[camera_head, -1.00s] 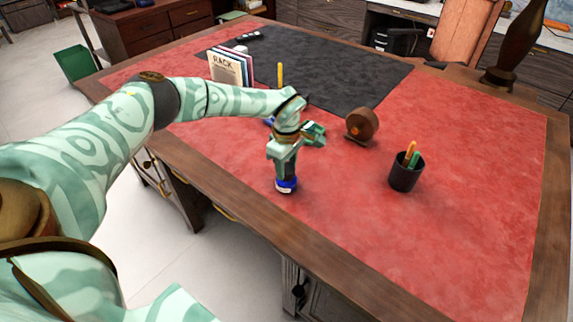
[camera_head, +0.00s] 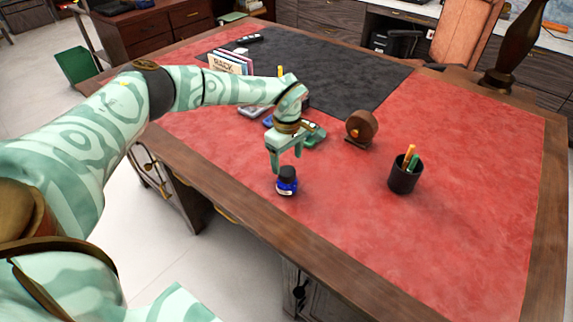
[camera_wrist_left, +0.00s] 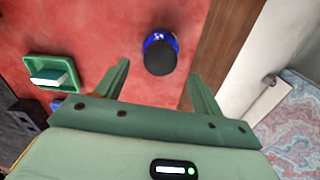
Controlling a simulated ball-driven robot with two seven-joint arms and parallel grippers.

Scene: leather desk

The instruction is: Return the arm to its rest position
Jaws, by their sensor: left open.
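My left arm reaches in from the left in the head view, over the near side of the desk. My left gripper (camera_head: 286,160) points down, open and empty, just above a blue bottle with a dark cap (camera_head: 287,181). The bottle stands upright on the red desk top near its front edge. In the left wrist view the bottle (camera_wrist_left: 160,54) shows beyond and between the open fingers (camera_wrist_left: 155,90), apart from them. My right gripper is not in view.
A black pen cup (camera_head: 405,175) stands to the right and a round brown wooden object (camera_head: 361,127) behind. A green tray (camera_wrist_left: 50,72) lies left of the bottle in the wrist view. Books (camera_head: 230,62) stand farther back. The desk's right side is clear.

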